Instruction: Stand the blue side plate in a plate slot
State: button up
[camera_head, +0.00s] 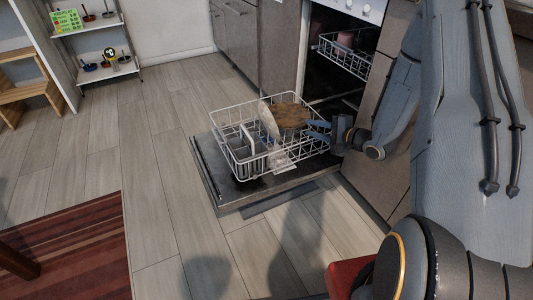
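My gripper (322,131) is at the right side of the lower dish rack (222,124), its tip pointing left over the rack's edge. Small blue-grey shapes show at its tip. I cannot tell whether they are only the fingers or include an edge of the blue side plate, which I cannot clearly make out. The rack sits on the open dishwasher door (206,172). A pale plate (268,119) stands on edge in the rack. A brown round thing (290,115) is just right of it. The individual plate slots are too small to tell apart.
The upper rack (345,54) is partly out, above and behind the lower one, with a reddish item in it. A cutlery basket (243,160) is at the lower rack's left front. Cabinets (236,35) stand behind. The floor to the left is clear up to a striped rug (70,245).

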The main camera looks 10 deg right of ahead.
jog(key=w+a+r+n+g+h, duration=0.2)
jog(key=a+r+n+h, duration=0.2)
jog(key=a+r+n, duration=0.45)
jog(key=s+a+r+n+g+h, duration=0.2)
jog(key=s+a+r, duration=0.4)
jog(key=a, duration=0.4)
jog(key=s+a+r+n+g, duration=0.2)
jog(key=s+a+n, duration=0.1)
jog(key=s, duration=0.9)
jog(key=s+a+r+n+g, duration=0.2)
jog(key=s+a+n+g, duration=0.1)
jog(key=s, duration=0.9)
jog(key=s+a+r+n+g, duration=0.2)
jog(key=s+a+n, duration=0.2)
jog(key=s, duration=0.8)
jog(key=shift+a+r+g, duration=0.4)
